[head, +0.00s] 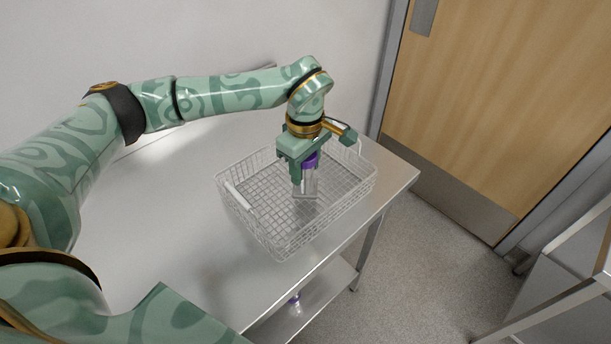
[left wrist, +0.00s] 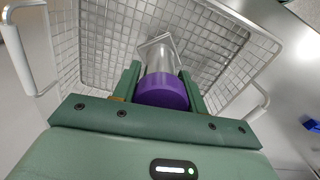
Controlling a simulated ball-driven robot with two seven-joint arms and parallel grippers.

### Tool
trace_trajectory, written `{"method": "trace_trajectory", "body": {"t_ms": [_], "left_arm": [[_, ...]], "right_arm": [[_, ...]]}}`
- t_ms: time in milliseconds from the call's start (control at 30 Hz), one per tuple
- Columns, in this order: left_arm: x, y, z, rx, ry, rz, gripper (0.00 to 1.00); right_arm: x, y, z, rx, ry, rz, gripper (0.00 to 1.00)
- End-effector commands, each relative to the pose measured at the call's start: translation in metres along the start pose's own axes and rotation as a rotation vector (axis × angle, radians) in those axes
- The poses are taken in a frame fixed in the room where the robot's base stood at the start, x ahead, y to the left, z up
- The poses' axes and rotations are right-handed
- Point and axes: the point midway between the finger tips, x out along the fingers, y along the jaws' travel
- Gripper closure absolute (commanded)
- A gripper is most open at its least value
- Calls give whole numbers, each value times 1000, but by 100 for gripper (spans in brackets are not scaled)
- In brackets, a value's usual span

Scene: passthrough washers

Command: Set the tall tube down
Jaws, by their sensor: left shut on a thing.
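The tall tube is clear with a purple cap (head: 311,161). Its clear body (head: 305,186) points down inside the wire basket (head: 268,240). My left gripper (head: 304,172) is above the basket and shut on the tube near its cap. In the left wrist view the purple cap (left wrist: 162,91) sits between the two green fingers, and the clear body (left wrist: 158,53) ends in a squarish foot over the wire mesh. I cannot tell whether the foot touches the basket floor. My right gripper is not in view.
The basket has white handles (head: 237,196) and stands on a steel table (head: 150,235), near its right end. No other thing shows in the basket. A small purple-topped item (head: 294,299) is on the lower shelf. A wooden door (head: 500,100) is at the right.

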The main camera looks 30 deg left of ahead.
Motion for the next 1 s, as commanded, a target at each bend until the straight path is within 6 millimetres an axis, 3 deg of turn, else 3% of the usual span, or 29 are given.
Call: {"method": "trace_trajectory", "body": {"t_ms": [33,167,567,600,633,1000], "left_arm": [[13,-1,1,0,-2,-5,100],[29,-1,1,1,-1,-2,100],[33,-1,1,1,0,0,100],[32,-1,1,1,0,-1,46],[32,-1,1,1,0,-1,38],[26,-1,1,1,0,1,36]], "right_arm": [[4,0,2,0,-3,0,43],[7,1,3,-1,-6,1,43],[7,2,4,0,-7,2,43],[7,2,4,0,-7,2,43],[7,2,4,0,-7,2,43],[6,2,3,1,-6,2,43]]}}
